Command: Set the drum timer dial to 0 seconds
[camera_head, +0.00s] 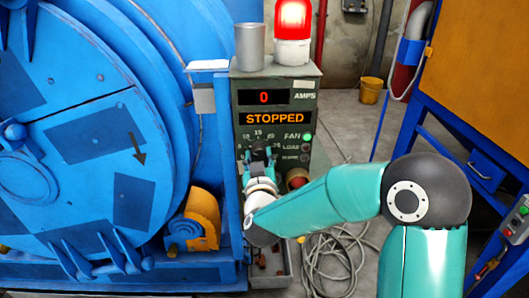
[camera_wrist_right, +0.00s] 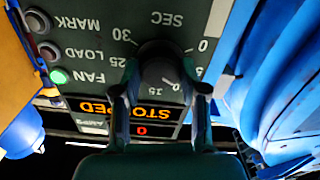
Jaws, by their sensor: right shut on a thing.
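The timer dial (camera_wrist_right: 163,52) is a dark round knob on the grey face of the control box (camera_head: 308,118). A scale with 0, 25, 30 and SEC runs around it in the right wrist view, where the picture is upside down. My right gripper (camera_head: 259,160) is at the dial, with its fingers on either side of the knob, shut on it. In the head view the gripper hides most of the dial. My left gripper is not in view.
The box display (camera_head: 274,118) reads STOPPED, with a red 0 above. A green FAN button (camera_head: 307,136) is lit, with two more buttons below. A red beacon (camera_head: 292,20) and grey cylinder (camera_head: 250,47) stand on top. The large blue drum (camera_head: 80,130) is close on the left.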

